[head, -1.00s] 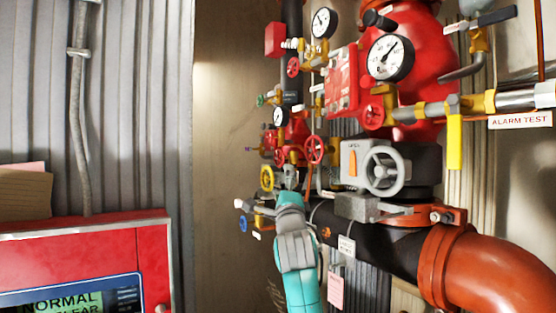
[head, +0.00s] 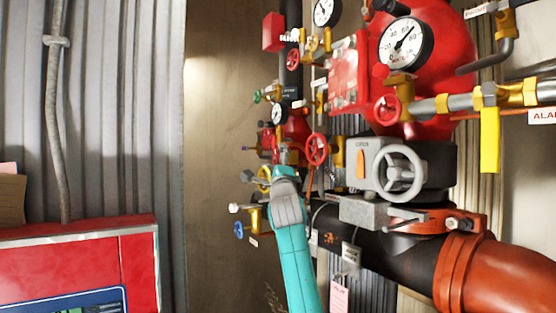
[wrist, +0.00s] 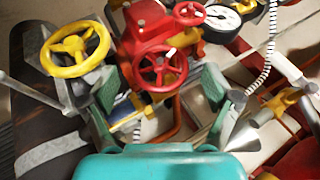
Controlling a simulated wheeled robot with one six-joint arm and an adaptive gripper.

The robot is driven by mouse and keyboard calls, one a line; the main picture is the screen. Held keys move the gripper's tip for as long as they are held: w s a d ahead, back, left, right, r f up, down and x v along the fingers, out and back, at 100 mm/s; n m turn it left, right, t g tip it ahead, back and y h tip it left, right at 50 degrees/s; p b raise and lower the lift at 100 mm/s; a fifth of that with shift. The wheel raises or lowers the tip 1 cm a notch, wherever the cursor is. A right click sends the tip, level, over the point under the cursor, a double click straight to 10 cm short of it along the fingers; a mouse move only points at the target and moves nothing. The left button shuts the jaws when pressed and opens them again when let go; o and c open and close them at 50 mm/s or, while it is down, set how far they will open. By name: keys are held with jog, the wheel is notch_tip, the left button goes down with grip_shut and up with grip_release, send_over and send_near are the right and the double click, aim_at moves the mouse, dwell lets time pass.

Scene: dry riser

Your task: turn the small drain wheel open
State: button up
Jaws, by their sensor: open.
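Several small handwheels show, and I cannot tell from any readable label which is the drain wheel. In the wrist view a red wheel (wrist: 160,70) sits ahead, between the fingers of my gripper (wrist: 160,88), which is open and empty. A yellow wheel (wrist: 77,50) is to the left, outside the left finger. In the head view my gripper (head: 268,176) is beside the valve cluster and partly covers the yellow wheel (head: 263,180). A blue wheel (head: 239,230) is below left of it, and a red wheel (head: 316,149) is to its right. Contact cannot be judged.
A large grey handwheel (head: 399,173) and a thick black and orange pipe (head: 390,246) are at the right. Gauges (head: 401,44) and yellow valves are above. A red panel (head: 80,262) stands at lower left. Bare wall (head: 222,120) lies between panel and valves.

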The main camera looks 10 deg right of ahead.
jog(key=shift+x, duration=1.2)
jog(key=c, duration=1.1)
